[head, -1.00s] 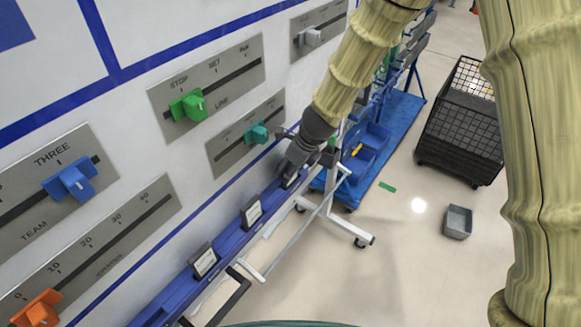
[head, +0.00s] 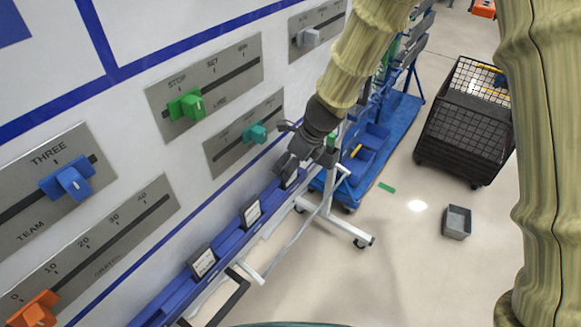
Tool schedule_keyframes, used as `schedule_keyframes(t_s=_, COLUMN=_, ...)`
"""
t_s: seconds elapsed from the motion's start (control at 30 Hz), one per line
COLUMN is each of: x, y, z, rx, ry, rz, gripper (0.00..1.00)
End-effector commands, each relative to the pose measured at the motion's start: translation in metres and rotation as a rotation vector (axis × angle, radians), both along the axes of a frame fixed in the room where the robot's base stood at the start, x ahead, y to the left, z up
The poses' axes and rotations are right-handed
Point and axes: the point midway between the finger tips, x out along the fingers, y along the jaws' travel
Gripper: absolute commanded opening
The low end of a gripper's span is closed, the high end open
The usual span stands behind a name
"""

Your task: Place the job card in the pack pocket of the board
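The board (head: 150,40) is a white panel with blue lines and grey slider plates on the left. A blue rail (head: 228,243) runs along its lower edge and bears several dark holders with white cards. One card (head: 251,211) stands mid-rail and another card (head: 204,262) stands nearer. My gripper (head: 290,168) is at the far end of the rail, close over a third dark holder with a card (head: 289,178). Its fingers are small and partly hidden, so I cannot tell whether they hold it. I cannot tell which holder is the pack pocket.
The sliders include a green knob (head: 187,104), a teal knob (head: 255,132), a blue knob (head: 69,181) and an orange knob (head: 38,310). A black mesh cart (head: 465,130), a grey bin (head: 456,222) and a blue trolley (head: 384,150) stand on the right. The floor between is mostly clear.

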Motion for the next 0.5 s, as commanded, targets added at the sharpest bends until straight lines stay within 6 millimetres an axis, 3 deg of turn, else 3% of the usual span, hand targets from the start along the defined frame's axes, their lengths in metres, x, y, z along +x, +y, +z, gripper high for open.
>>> schedule_keyframes(t_s=0.5, x=-0.014, y=-0.020, z=0.060, rx=-0.001, ry=-0.003, rz=0.000, gripper=0.78)
